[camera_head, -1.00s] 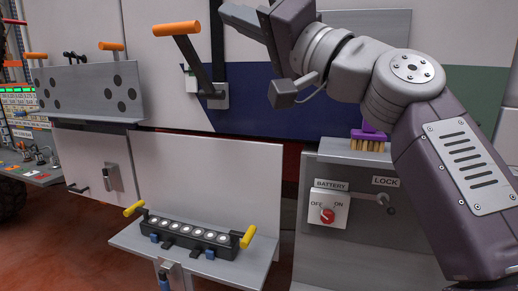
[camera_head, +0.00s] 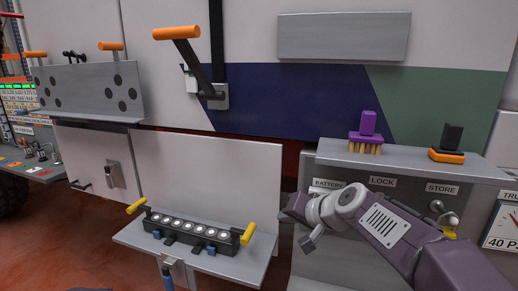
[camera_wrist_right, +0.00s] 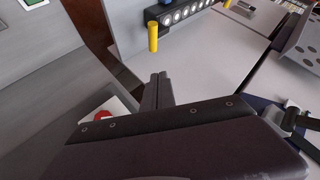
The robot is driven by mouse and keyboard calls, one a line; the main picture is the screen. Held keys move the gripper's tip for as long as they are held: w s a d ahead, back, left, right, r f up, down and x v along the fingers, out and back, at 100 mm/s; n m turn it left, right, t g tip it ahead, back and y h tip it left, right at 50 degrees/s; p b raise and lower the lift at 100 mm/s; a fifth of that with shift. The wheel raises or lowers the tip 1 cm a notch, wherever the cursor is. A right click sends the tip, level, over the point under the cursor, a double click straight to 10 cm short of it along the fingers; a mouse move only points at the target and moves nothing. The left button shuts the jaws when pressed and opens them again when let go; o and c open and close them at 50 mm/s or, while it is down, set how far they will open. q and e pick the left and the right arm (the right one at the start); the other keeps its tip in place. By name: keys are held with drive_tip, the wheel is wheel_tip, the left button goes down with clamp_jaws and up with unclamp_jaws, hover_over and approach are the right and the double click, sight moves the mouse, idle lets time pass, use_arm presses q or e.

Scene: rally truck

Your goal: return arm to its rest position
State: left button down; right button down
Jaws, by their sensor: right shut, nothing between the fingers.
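My right arm (camera_head: 395,228) comes in from the lower right in the head view, folded low in front of the grey cabinet. My right gripper (camera_head: 288,209) points left, in front of the cabinet's left part and to the right of the lamp bar. It looks shut and empty. In the right wrist view its two fingers (camera_wrist_right: 158,90) lie together with nothing between them. The arm hides most of the battery switch panel in the head view; its red knob (camera_wrist_right: 102,115) shows partly in the wrist view. My left gripper is not in view.
A black lamp bar (camera_head: 190,231) with yellow handles sits on a fold-down shelf (camera_head: 135,237). A purple-handled brush (camera_head: 367,140) and a black-and-orange block (camera_head: 449,143) stand on the cabinet's top ledge (camera_head: 410,163). An orange-handled lever (camera_head: 178,33) projects from the truck's side.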

drive_tip(key=s+d+f+n+g+h, duration=0.1)
drive_tip(key=s+d+f+g, duration=0.3)
drive_tip(key=s+f, duration=0.8)
drive_tip(key=s+d+f+n+g+h, duration=0.2)
drive_tip(key=s+d+f+g+h, duration=0.2)
drive_tip(key=s+f, duration=0.7)
wheel_tip(320, 180, down, 3)
drive_tip(key=d, duration=0.2)
drive_tip(key=shift+s+d, duration=0.35)
drive_tip(key=shift+d, duration=0.05)
drive_tip(key=shift+r, duration=0.1)
